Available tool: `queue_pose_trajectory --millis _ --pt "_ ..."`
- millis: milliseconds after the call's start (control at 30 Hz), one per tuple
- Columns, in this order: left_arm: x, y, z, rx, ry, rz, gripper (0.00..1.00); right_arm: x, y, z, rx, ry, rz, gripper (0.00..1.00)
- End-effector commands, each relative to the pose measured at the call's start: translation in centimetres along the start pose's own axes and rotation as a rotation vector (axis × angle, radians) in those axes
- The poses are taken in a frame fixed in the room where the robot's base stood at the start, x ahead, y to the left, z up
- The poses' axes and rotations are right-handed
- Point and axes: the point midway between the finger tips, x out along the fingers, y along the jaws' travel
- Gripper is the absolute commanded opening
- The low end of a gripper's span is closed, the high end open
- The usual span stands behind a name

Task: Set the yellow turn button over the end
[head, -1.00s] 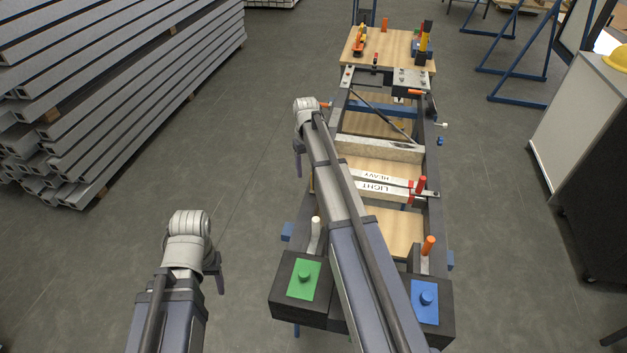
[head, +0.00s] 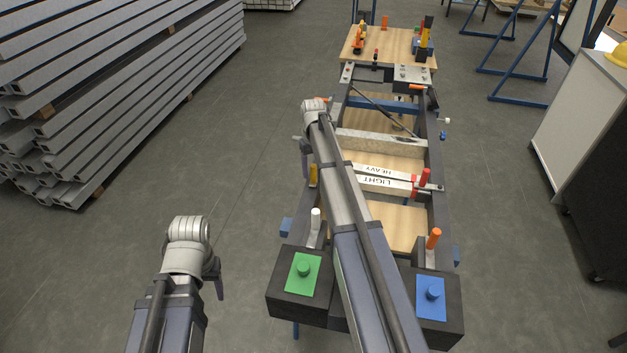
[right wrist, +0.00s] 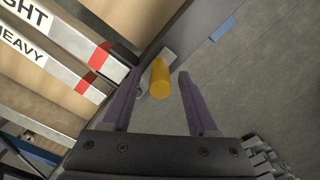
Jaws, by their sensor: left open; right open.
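The yellow turn button (right wrist: 160,80) is an upright-looking yellow cylinder on a small grey metal piece at the frame's side rail. In the head view its yellow peg (head: 313,175) shows just beside my right arm. My right gripper (right wrist: 157,88) is open, with the yellow peg between the lines of its two fingers; I cannot tell whether they touch it. In the head view this gripper (head: 306,165) hangs by the frame's left rail. White bars marked LIGHT (head: 385,182) and HEAVY (head: 372,171) cross the frame. My left gripper (head: 219,287) is open and empty over the floor.
The dark frame carries a white peg (head: 315,220), a red peg (head: 425,177) and an orange peg (head: 433,239).

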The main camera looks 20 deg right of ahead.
Motion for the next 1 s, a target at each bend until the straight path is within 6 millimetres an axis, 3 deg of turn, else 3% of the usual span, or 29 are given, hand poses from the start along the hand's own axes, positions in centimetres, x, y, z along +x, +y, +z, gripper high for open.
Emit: queue_pose_trajectory --millis 33,133,500,1000 --pt "1.22 0.12 -0.07 0.0 0.0 0.0 0.59 1.23 -0.01 -0.01 0.0 0.0 0.0 0.59" --pt "1.89 0.18 -0.11 0.0 0.0 0.0 0.59 1.9 -0.01 -0.01 0.0 0.0 0.0 0.59" --pt "1.99 0.19 -0.12 0.0 0.0 0.0 0.59 2.0 -0.01 -0.01 0.0 0.0 0.0 0.58" --pt "2.0 0.19 -0.12 0.0 0.0 0.0 0.59 2.01 -0.01 0.0 0.0 0.0 0.0 0.02"
